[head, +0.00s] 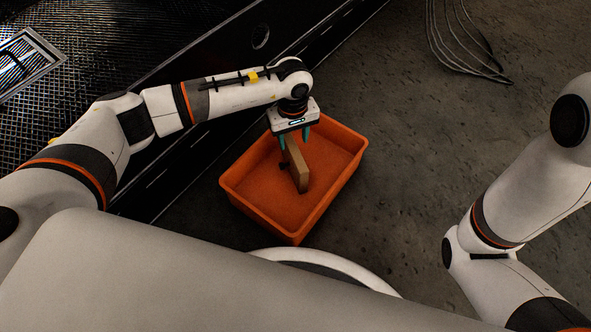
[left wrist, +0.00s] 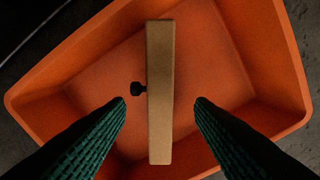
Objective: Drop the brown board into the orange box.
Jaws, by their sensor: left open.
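The brown board (head: 300,168) is inside the outline of the orange box (head: 341,190), standing on edge with its narrow side up. In the left wrist view the board (left wrist: 160,95) runs lengthwise between my fingers, with a small black knob on its left side. My left gripper (head: 295,141) is over the box and open. Its green ribbed fingers (left wrist: 160,104) are on either side of the board, with a gap at each side. I cannot tell whether the board's lower edge touches the floor of the box (left wrist: 215,60). My right gripper is out of view.
The orange box stands on a grey concrete floor (head: 400,150). A dark structure with a long edge (head: 190,60) runs along its left. A bundle of wires (head: 465,45) is at the back right. The floor right of the box is clear.

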